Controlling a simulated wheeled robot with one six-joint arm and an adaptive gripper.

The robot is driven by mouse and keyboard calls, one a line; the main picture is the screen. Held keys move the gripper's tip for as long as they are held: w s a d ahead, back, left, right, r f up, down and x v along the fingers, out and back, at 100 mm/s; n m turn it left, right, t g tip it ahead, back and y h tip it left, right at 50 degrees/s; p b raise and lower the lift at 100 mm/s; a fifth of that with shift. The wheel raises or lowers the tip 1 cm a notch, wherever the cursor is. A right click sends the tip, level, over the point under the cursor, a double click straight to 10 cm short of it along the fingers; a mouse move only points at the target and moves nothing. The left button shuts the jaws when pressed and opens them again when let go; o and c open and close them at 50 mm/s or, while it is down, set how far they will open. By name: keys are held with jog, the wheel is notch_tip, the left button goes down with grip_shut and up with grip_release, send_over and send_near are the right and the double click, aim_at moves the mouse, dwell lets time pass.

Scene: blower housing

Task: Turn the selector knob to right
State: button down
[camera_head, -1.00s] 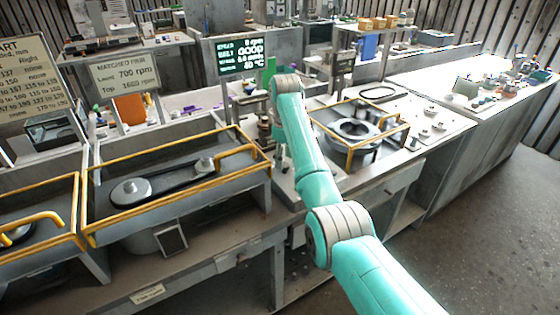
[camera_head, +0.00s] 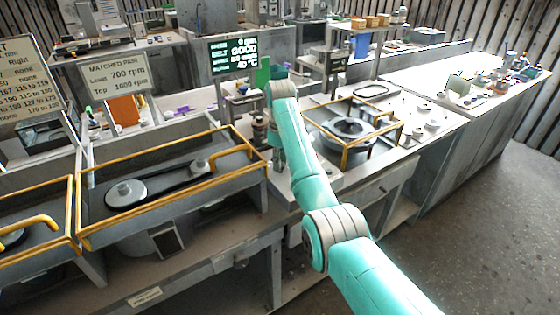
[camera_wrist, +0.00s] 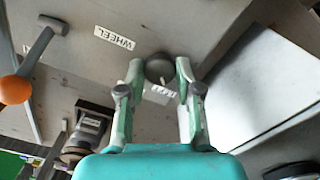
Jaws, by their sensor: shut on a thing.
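The selector knob (camera_wrist: 158,68) is a round dark grey knob with a small white mark on a grey panel, in the wrist view. The mark points down in the picture, toward a partly hidden white label (camera_wrist: 162,91). Another label reading "WHEEL" (camera_wrist: 114,38) lies up and left of it. My gripper (camera_wrist: 160,73) has its two teal fingers on either side of the knob and is shut on it. In the head view my arm reaches to the bench beside the display, and the knob cannot be made out there.
In the wrist view, an orange ball handle (camera_wrist: 15,90) and a grey lever (camera_wrist: 45,38) stand left of the gripper. In the head view, a yellow-railed belt bay (camera_head: 165,190) is left of my arm and a railed round housing (camera_head: 350,127) is right. A display (camera_head: 233,53) stands behind.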

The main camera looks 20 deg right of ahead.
jog(key=shift+m, duration=0.3)
jog(key=m, duration=0.5)
jog(key=shift+m, duration=0.3)
jog(key=m, duration=0.5)
jog(key=shift+m, duration=0.4)
jog(key=c, duration=0.8)
grip_release()
